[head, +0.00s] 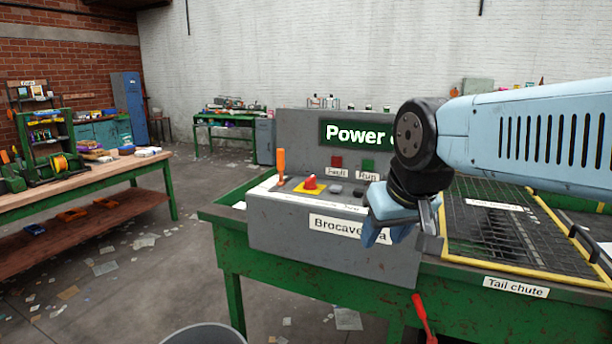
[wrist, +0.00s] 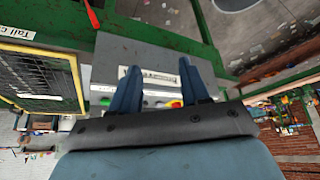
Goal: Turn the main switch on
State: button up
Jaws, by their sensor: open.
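A grey control console (head: 275,235) stands on a green bench, with the sign "Power o…" (head: 355,133) partly hidden by my arm. I cannot tell which control is the main switch. My gripper (head: 380,235) is at the right front of the console, fingers pointing down, open and empty. In the wrist view the open fingers (wrist: 158,85) are over the console (wrist: 150,55), and the knob shows partly between them.
A red lever (head: 424,315) sticks out below the bench front. Red (head: 337,161) and green (head: 368,164) lamps sit on the console's upright panel. A workbench (head: 100,180) stands at left; the floor between is open.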

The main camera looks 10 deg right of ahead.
jog(key=shift+o, duration=0.8)
jog(key=shift+w+r, duration=0.2)
jog(key=o, duration=0.7)
jog(key=w+r, duration=0.2)
jog(key=w, duration=0.1)
jog(key=w+r+n, duration=0.1)
jog(key=w+r, duration=0.1)
jog(key=w, duration=0.1)
jog(key=w+r+n+g, duration=0.1)
jog(key=w+r, duration=0.2)
jog(key=shift+w+d+y, duration=0.25)
jog(key=shift+w+y, duration=0.05)
jog(key=shift+w, duration=0.1)
jog(key=shift+o, duration=0.2)
jog(key=w+d+r+n+g, duration=0.1)
jog(key=w+r+n+g, duration=0.2)
jog(key=w, duration=1)
jog(key=n+g, duration=0.2)
jog(key=n, duration=0.4)
send_over(312, 178)
notch_tip(312, 178, down, 4)
notch_tip(312, 178, down, 13)
jog(key=shift+c, duration=0.2)
